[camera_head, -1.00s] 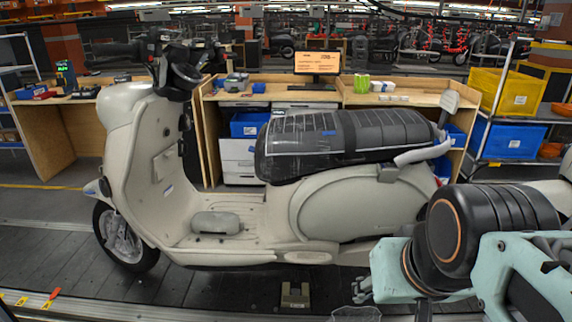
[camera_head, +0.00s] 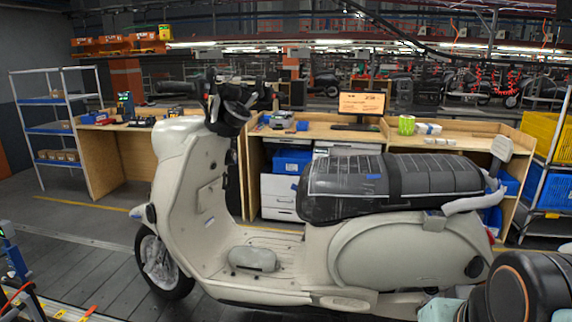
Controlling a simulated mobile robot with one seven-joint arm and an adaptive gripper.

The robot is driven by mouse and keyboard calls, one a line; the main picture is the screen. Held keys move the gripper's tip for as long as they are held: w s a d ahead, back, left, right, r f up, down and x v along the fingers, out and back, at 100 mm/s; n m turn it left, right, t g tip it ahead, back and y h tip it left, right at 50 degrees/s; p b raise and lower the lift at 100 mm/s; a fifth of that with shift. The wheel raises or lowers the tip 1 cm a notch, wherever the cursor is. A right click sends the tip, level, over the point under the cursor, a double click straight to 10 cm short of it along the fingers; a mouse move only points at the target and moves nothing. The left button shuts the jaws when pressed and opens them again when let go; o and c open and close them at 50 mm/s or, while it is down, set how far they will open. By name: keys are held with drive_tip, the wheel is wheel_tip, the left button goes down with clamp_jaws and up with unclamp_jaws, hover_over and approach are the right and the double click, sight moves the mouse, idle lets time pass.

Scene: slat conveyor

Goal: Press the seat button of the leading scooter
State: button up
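A cream scooter (camera_head: 375,245) stands upright on the slat conveyor, its front wheel to the left. Its black seat (camera_head: 390,186) is wrapped in clear film, with a small blue mark (camera_head: 373,177) on its side. I cannot make out a separate seat button. A dark round joint and pale green links of my arm (camera_head: 530,288) show at the lower right, in front of the scooter's rear. My gripper is not in view. The rear wheel is hidden by my arm and the frame edge.
Wooden workbenches with a monitor (camera_head: 361,104) and blue bins stand behind the scooter. A shelf rack (camera_head: 62,128) is at the far left, and yellow and blue crates (camera_head: 549,186) are at the right. Dark conveyor slats (camera_head: 100,270) lie bare at the left.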

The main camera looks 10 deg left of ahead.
clamp_jaws()
idle(1.3)
